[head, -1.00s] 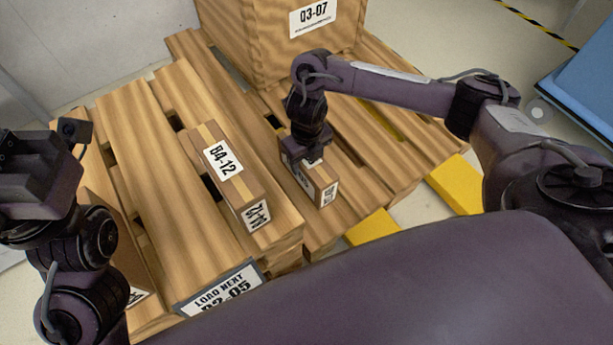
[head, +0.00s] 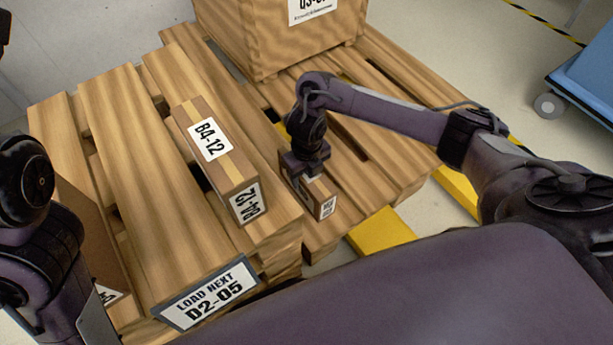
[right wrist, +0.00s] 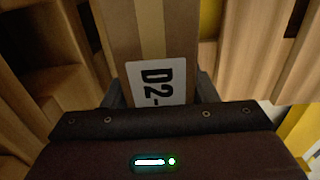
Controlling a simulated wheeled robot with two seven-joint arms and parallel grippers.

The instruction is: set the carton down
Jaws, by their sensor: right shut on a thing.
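My right gripper (head: 310,170) points down and is shut on a small brown carton (head: 326,206) with a tan tape strip. In the right wrist view, the carton (right wrist: 120,35) sits between the fingers, its white label reading "D2-" with the rest hidden. The carton is low over the slats of the right pallet (head: 385,150), just right of the left pallet stack. I cannot tell whether its underside touches the slats. My left arm shows at the left edge, with its gripper outside the picture.
A taped carton marked B4-12 (head: 238,166) lies on the left pallet (head: 110,110). A sign reading D2-05 (head: 208,294) is on that pallet's front. A large wooden crate (head: 275,45) stands behind. Another carton (head: 88,235) is partly hidden at left. Bare slats lie right of my gripper.

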